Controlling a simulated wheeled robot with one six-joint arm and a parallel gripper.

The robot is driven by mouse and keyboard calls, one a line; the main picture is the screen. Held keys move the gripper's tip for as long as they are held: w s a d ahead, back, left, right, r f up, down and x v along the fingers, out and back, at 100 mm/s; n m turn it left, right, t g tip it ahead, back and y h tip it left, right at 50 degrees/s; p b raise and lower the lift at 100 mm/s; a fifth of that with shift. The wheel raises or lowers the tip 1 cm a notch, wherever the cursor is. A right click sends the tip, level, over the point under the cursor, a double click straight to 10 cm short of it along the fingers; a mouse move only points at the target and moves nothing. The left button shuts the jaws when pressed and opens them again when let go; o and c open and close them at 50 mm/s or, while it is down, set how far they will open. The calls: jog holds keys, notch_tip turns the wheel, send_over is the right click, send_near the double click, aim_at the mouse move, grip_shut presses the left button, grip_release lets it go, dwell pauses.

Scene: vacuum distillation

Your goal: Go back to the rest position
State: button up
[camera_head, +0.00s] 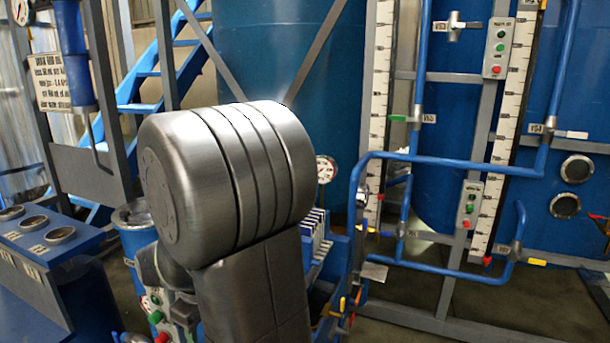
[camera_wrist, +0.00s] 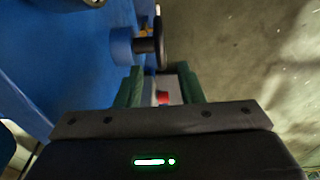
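My gripper (camera_wrist: 161,72) shows in the wrist view with its two green fingers apart. A red button-like part (camera_wrist: 163,97) on a pale grey piece shows in the gap between the fingers; I see no finger closed on it. Just beyond the fingertips is a dark round disc or handwheel (camera_wrist: 160,45) on a blue fitting (camera_wrist: 122,46).
In the head view a control box (camera_head: 155,308) with green and red buttons stands close beside my arm. Blue pipes (camera_head: 455,162) and gauge boards (camera_head: 500,130) stand to the right, and a blue gauge console (camera_head: 35,240) at left. Floor (camera_wrist: 260,60) is clear at right in the wrist view.

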jog(key=f, duration=0.3)
jog(key=a+f, duration=0.1)
jog(key=f, duration=0.2)
jog(key=f+b, duration=0.1)
jog(key=f, duration=0.2)
jog(key=shift+w+a+f, duration=0.15)
jog(key=shift+w+f, duration=0.05)
jog(key=shift+f, duration=0.05)
jog(key=shift+r+g+h+p, duration=0.2)
jog(key=shift+g+h+p, duration=0.1)
jog(key=shift+h+p, duration=0.45)
jog(key=shift+y, duration=0.75)
jog(key=r, duration=0.4)
jog(key=d+r+b, duration=0.1)
jog(key=r, duration=0.7)
jog(key=shift+s+d+r+b, duration=0.2)
jog(key=shift+s+d+b, duration=0.05)
jog(key=shift+s+b, duration=0.05)
jog(key=f, duration=0.4)
jog(key=a+f+b, duration=0.1)
jog(key=f, duration=0.3)
jog(key=f+b, duration=0.1)
jog(key=f, duration=0.3)
jog(key=shift+w+a, duration=0.35)
